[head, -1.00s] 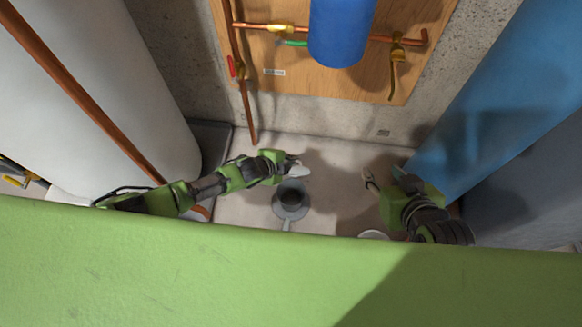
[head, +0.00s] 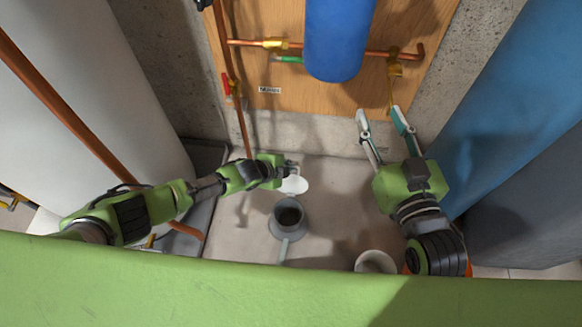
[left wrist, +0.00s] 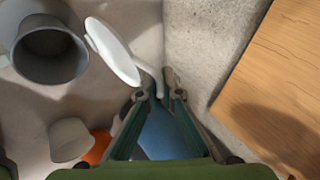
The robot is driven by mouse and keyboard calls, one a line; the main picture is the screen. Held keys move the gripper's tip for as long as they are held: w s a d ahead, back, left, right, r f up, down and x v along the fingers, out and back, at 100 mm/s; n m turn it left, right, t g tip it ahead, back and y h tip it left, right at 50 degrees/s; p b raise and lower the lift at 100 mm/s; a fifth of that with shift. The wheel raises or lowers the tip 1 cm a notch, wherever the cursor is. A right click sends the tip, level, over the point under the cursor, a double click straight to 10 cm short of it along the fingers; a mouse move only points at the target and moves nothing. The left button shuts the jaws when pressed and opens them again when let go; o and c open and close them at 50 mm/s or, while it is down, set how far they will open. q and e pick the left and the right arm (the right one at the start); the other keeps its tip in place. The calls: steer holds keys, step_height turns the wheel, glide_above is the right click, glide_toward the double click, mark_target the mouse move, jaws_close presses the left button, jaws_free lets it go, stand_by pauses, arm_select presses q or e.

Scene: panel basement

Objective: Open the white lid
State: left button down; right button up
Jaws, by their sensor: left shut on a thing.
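The white lid (head: 295,185) is a thin round disc, held up and tilted, clear of the grey pot below it. My left gripper (head: 287,169) is shut on the lid at its edge or handle; the exact grip is small in the head view. In the left wrist view the lid (left wrist: 113,50) shows nearly edge-on at the closed fingertips (left wrist: 160,88). The grey pot (head: 276,229) stands on the floor with its dark mouth uncovered and its handle toward me. It also shows in the left wrist view (left wrist: 48,74). My right gripper (head: 382,120) is open and empty, pointing toward the wall.
A white cup-like container (head: 372,257) stands near my right arm. A wooden panel (head: 290,98) with copper pipes and a blue tank (head: 338,40) is on the wall. A white cylinder (head: 95,90) is left, a blue one (head: 500,110) right.

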arm_select(q)
steer(key=shift+d+r, duration=0.25)
steer(key=shift+d, duration=0.25)
steer(key=c, duration=2.2)
jaws_free()
steer(key=shift+s+a+f, duration=0.1)
steer(key=v, duration=1.2)
steer(key=shift+a+f, duration=0.1)
steer(key=shift+a, duration=0.3)
steer(key=shift+d, duration=0.1)
